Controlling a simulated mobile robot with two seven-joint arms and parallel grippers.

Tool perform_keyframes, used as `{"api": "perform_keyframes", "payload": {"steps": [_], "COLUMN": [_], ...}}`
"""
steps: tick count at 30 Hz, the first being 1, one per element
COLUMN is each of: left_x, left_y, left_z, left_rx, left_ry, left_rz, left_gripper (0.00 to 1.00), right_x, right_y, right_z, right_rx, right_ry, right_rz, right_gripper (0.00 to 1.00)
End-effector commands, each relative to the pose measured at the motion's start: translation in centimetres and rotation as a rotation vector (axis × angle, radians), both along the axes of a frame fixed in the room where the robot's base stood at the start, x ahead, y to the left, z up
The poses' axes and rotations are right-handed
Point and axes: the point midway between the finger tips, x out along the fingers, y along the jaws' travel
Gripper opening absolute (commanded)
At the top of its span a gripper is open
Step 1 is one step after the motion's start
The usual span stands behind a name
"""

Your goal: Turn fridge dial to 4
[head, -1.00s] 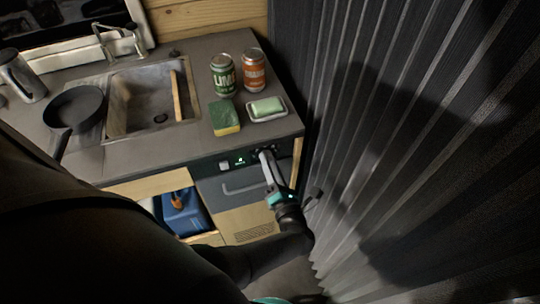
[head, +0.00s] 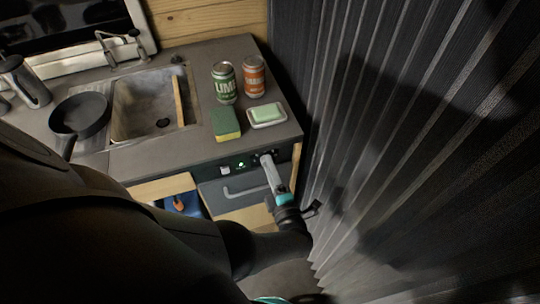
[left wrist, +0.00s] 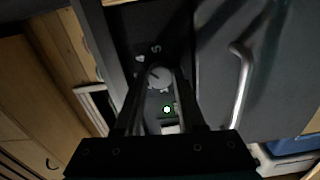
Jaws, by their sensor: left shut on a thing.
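The fridge dial (left wrist: 159,77) is a small round grey knob on the dark control panel, with pale marks around it; its exact setting is too small to read surely. My left gripper (left wrist: 158,82) is shut on the dial, one finger on each side. In the head view my left gripper (head: 266,158) reaches the right end of the panel (head: 230,167) and hides the dial. The fridge front (head: 213,197) with its grey bar handle (head: 245,190) is below the panel. My right gripper is not in view.
On the counter above are a sponge (head: 226,124), a soap dish (head: 267,117), a green can (head: 224,84), an orange can (head: 254,77) and a pan (head: 80,115). A dark pleated curtain (head: 400,130) hangs close on the right.

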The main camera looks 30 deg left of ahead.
Motion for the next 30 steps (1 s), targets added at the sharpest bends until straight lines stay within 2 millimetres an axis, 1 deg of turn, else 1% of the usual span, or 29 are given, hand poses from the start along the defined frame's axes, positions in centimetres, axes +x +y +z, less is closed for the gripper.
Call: {"api": "perform_keyframes", "payload": {"steps": [6, 18, 19, 26, 27, 30], "left_x": [0.08, 0.08, 0.08, 0.05, 0.03, 0.03], "left_y": [0.14, 0.15, 0.15, 0.08, 0.06, 0.04], "left_z": [0.17, 0.15, 0.15, 0.08, 0.07, 0.04], "left_rx": [0.028, 0.031, 0.031, 0.028, 0.028, 0.028], "left_ry": [0.023, 0.027, 0.028, 0.028, 0.028, 0.03], "left_rz": [0.003, 0.003, 0.003, 0.002, 0.002, 0.001], "left_gripper": [0.0, 0.0, 0.41, 0.67, 0.69, 0.69], "right_x": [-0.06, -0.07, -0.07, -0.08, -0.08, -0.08], "right_y": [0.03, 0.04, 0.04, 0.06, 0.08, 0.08], "right_z": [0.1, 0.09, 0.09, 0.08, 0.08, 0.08], "right_rx": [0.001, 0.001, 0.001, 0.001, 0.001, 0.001], "right_ry": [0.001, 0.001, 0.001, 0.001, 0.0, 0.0], "right_rz": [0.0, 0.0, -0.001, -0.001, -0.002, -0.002], "right_gripper": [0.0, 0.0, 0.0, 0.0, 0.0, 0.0]}}
